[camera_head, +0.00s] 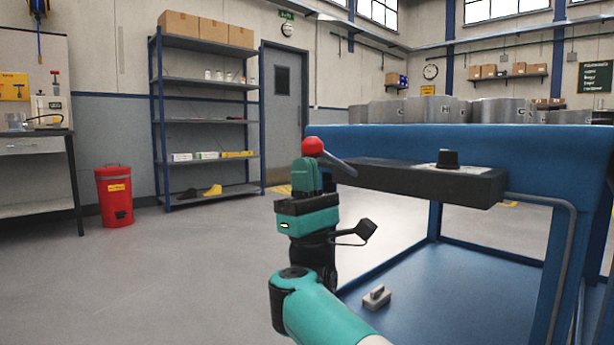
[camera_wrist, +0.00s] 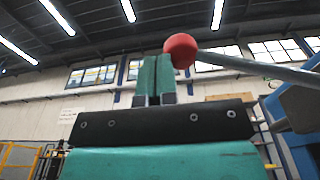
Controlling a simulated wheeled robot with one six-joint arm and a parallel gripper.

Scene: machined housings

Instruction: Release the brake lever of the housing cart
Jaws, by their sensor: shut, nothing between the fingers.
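The brake lever is a grey rod with a red ball knob (camera_head: 313,147) at its end. It sticks out to the left from a dark box (camera_head: 420,180) on the side of the blue cart (camera_head: 455,140). Its knob (camera_wrist: 181,50) and rod (camera_wrist: 255,68) also show in the wrist view. My gripper (camera_head: 306,165) is shut and empty, with its teal fingers pointing up just below the knob. In the wrist view the fingers (camera_wrist: 155,70) are together and the knob overlaps the right finger's tip edge. I cannot tell whether they touch.
Several metal housings (camera_head: 440,109) stand on the cart top. A black knob (camera_head: 447,158) sits on the box, and a small grey block (camera_head: 377,297) lies on the cart's lower deck. A red bin (camera_head: 115,197) and shelf rack (camera_head: 207,122) stand behind. The floor at left is clear.

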